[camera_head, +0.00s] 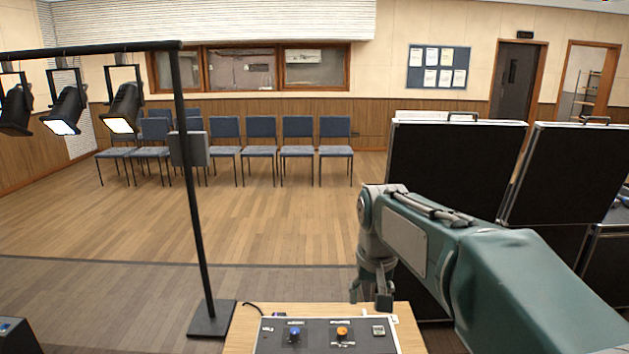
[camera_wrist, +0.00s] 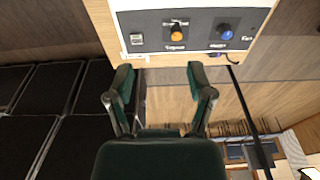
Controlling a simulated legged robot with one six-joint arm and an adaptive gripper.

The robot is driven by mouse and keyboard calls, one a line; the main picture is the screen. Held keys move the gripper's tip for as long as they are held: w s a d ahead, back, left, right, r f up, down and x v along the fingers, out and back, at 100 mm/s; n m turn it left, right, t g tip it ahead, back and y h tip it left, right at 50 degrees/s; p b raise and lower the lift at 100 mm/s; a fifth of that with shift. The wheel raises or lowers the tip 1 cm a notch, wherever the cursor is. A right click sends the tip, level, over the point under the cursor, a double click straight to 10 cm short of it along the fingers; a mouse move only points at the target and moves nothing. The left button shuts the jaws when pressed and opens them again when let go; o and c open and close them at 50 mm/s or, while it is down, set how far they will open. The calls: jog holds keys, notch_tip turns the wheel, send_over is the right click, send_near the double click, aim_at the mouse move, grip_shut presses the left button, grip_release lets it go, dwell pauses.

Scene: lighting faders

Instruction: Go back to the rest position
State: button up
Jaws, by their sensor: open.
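My gripper (camera_head: 369,297) hangs down from my green arm, near the far right corner of the control panel (camera_head: 315,346) in the head view. In the wrist view my gripper (camera_wrist: 160,80) has its two fingers spread apart with nothing between them. The panel carries a blue knob (camera_head: 293,335), an orange knob (camera_head: 342,333) and a small pale switch (camera_head: 378,331). In the wrist view the blue knob (camera_wrist: 226,31) and the orange knob (camera_wrist: 176,34) lie beyond the fingertips, apart from them. I cannot tell the exact knob settings.
The panel sits on a wooden table (camera_head: 408,335). A black lamp stand (camera_head: 195,210) rises to its left, with several stage lamps (camera_head: 123,107) on its crossbar. Large black cases (camera_head: 455,165) stand to the right behind my arm. Open floor (camera_head: 270,215) reaches back to blue chairs (camera_head: 297,135).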

jog(key=s+d+f+t, duration=0.1)
jog(key=s+d+t, duration=0.1)
jog(key=s, duration=0.9)
jog(key=s+d+f+t, duration=0.1)
jog(key=s+d, duration=0.2)
jog(key=s, duration=0.8)
jog(key=shift+s+d+f+t, duration=0.15)
jog(key=shift+s+f+t, duration=0.25)
